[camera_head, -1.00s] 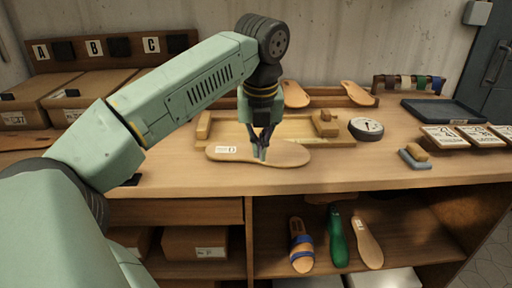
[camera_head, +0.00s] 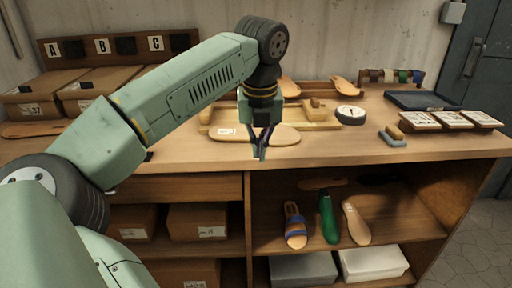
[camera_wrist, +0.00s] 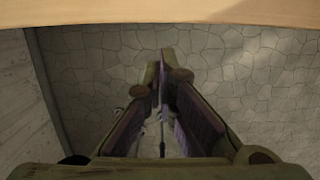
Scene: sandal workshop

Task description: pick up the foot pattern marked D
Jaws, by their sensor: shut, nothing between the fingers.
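The foot pattern marked D (camera_head: 285,136) is a tan sole shape with a white label at its left end. It lies flat on the bench, and my gripper hides part of its middle. My gripper (camera_head: 260,153) hangs in front of it, fingers pointing down, shut and empty. In the wrist view my gripper (camera_wrist: 158,65) shows its fingers together over the stone floor. The bench edge (camera_wrist: 160,12) runs across the top of that view, and the pattern is not visible there.
Behind the pattern is a wooden frame (camera_head: 325,125) and a round dial (camera_head: 350,114). A grey-based block (camera_head: 393,137) and several marked tiles (camera_head: 450,119) lie to the right. Shelves below hold a sandal (camera_head: 295,225) and a green sole (camera_head: 328,219). The front bench strip is clear.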

